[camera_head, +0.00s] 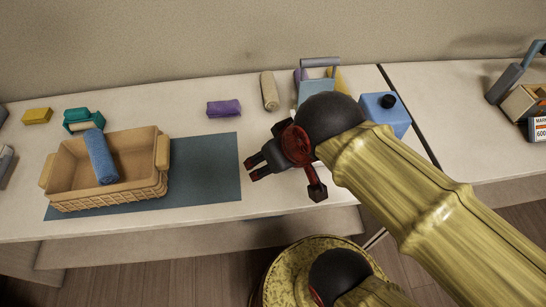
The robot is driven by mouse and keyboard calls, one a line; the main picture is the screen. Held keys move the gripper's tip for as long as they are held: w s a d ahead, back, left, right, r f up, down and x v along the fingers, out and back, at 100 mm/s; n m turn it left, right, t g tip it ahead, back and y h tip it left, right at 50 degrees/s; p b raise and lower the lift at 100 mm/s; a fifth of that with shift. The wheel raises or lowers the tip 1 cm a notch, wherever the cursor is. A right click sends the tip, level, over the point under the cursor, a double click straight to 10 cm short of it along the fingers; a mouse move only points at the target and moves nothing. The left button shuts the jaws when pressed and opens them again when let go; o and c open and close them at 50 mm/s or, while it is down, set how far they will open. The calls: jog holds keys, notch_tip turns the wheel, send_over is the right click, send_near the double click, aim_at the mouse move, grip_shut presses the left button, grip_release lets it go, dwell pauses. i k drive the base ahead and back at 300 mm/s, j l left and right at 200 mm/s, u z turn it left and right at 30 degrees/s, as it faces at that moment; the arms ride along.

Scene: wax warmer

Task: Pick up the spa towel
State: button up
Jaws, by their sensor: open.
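A blue rolled towel (101,154) lies across the tan wicker basket (72,163), leaning over its back rim with its lower end inside. A beige rolled cloth (269,91) stands or lies near the wall at the back; I cannot tell which roll is the spa towel. My gripper (252,168) is open and empty. It is right of the basket, near the right edge of the blue-grey mat, with its fingers pointing left, apart from both rolls.
The basket stands on the blue-grey mat (207,176). A purple folded cloth (224,108), a yellow block (37,116) and teal items (78,114) lie at the back. A blue box (384,110) is behind my arm. The mat's right part is clear.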

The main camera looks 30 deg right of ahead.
aim_at(106, 172)
jog(key=k+j+u, duration=0.15)
jog(key=j+u, duration=0.3)
jog(key=j, duration=0.65)
jog(key=j+u, duration=0.45)
jog(key=j, duration=0.65)
jog(key=i+l, duration=0.1)
jog(key=i, duration=0.1)
